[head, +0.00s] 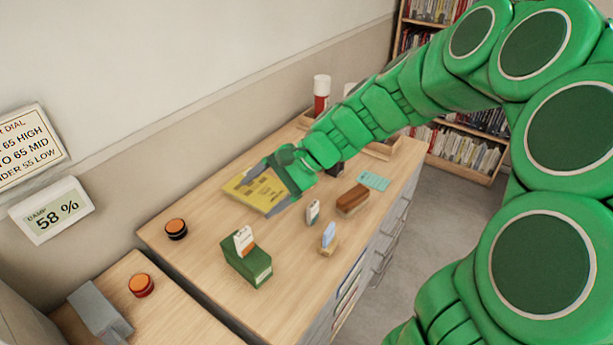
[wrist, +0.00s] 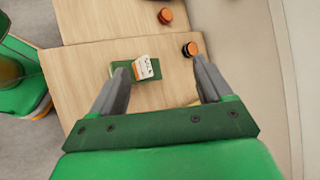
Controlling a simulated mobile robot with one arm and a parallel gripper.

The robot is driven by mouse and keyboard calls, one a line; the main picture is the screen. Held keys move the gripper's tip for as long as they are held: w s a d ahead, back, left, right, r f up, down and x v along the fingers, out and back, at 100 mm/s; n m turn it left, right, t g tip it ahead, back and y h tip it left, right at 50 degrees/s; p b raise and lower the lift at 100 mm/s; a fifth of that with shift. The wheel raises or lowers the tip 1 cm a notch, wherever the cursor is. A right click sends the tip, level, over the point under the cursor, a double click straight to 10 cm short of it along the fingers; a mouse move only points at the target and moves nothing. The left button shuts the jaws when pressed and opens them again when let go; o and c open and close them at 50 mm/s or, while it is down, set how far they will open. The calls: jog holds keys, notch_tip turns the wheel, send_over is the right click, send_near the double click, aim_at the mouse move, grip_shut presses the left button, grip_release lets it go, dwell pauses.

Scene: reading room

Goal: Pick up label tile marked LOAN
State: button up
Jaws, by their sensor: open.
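No lettering reading LOAN is legible, so I cannot tell which piece is that tile. A white tile with dark marks (head: 244,240) stands upright in a green box (head: 246,263); the tile (wrist: 145,67) and box (wrist: 121,73) also show in the wrist view. A small pale upright piece (head: 313,212) and a light-blue piece on a wooden base (head: 329,236) stand to the right. My gripper (head: 259,194) is open and empty above a yellow sheet or booklet (head: 253,187), beyond the green box. Its fingers (wrist: 160,80) are spread wide in the wrist view.
The wooden counter (head: 205,257) also holds a black-and-orange round object (head: 176,229), a brown block (head: 352,200), a teal card (head: 373,181) and a red-and-white cylinder (head: 321,94). Another orange round object (head: 141,285) and a grey block (head: 100,313) are nearer. The wall borders the left.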

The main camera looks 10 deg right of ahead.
jog(key=w+d+f+m+t+y, duration=0.1)
jog(key=w+d+f+m+t, duration=0.3)
jog(key=w, duration=0.5)
jog(key=w+d+f+m+t+y, duration=0.1)
jog(key=w+d+f+m, duration=0.3)
jog(key=w, duration=0.5)
jog(key=w+d+f+m+t, duration=0.1)
jog(key=w+d+f+m, duration=0.1)
jog(key=d+f+m, duration=0.1)
jog(key=w+d+f+m+t+h, duration=0.1)
jog(key=w+d+f+m+t, duration=0.1)
jog(key=w+d+f+m, duration=0.1)
jog(key=w+d+f+m+t+h, duration=0.1)
jog(key=w+d+f+m, duration=0.2)
jog(key=d+f+m, duration=0.2)
jog(key=shift+w+d+f+t, duration=0.1)
jog(key=shift+d+f+t, duration=0.2)
jog(key=shift+d, duration=0.55)
jog(key=shift+w+d+f+t, duration=0.1)
jog(key=shift+d+f, duration=0.3)
jog(key=shift+d, duration=0.4)
jog(key=shift+w+a+f, duration=0.2)
jog(key=shift+w+f, duration=0.05)
jog(key=shift+x, duration=5.55)
jog(key=shift+f, duration=0.1)
jog(key=shift+d, duration=0.1)
